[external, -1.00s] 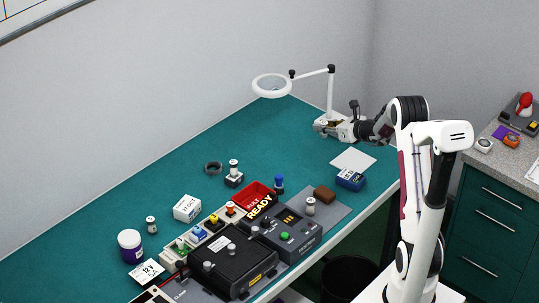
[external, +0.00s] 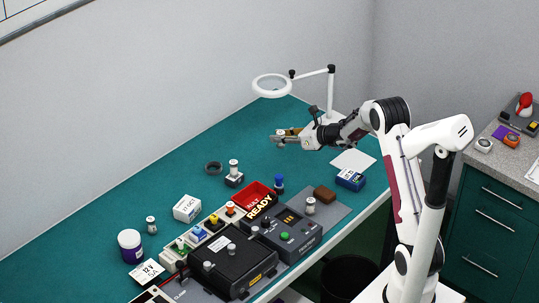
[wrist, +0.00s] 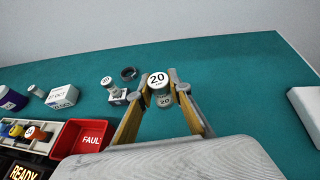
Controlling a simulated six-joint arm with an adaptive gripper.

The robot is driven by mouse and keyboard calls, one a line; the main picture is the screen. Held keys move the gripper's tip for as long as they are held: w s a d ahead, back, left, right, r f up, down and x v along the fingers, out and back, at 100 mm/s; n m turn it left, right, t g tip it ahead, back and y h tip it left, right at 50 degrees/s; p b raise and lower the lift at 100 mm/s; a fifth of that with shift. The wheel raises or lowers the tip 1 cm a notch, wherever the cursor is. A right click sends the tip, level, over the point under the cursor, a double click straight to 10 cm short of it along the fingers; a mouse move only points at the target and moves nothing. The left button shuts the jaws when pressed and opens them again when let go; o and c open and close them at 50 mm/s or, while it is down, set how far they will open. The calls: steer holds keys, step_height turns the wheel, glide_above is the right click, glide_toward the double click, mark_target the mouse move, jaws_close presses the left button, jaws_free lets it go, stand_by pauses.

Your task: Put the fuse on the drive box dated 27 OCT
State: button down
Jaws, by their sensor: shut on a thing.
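My gripper (external: 276,138) is shut on a fuse (wrist: 158,86) with a white cap marked 20. The fuse stands upright between the fingertips in the wrist view. It is held in the air over the back part of the bench. The drive box (external: 187,208) is a small white carton on the green mat, left of my gripper in the external view. Its label reads OCT, with a day that looks like 27. It also shows at the left of the wrist view (wrist: 62,95), well apart from the held fuse. Its top looks bare.
Another fuse (external: 234,166) stands on a small dark block near a dark ring (external: 213,168). A red fault bin (external: 258,190) and dark test units lie in front. A magnifier lamp (external: 272,86) stands behind my gripper.

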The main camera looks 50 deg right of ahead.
steer(key=w+a+r+n+g+y, duration=0.1)
steer(key=w+a+n+y, duration=0.1)
steer(key=a, duration=0.7)
steer(key=w+a+n+y, duration=0.1)
steer(key=w+a, duration=0.2)
steer(key=a, duration=0.5)
step_height(320, 180, up, 4)
steer(key=f+n+g+y, duration=0.1)
steer(key=n+y, duration=0.1)
steer(key=y, duration=0.1)
glide_above(186, 204)
steer(key=shift+r, duration=0.25)
steer(key=shift+s+f+g+h, duration=0.1)
steer(key=shift+g+h, duration=0.2)
steer(key=shift+f, duration=3.05)
steer(key=shift+f, duration=0.1)
steer(key=shift+f, duration=1.75)
steer(key=shift+f, duration=0.1)
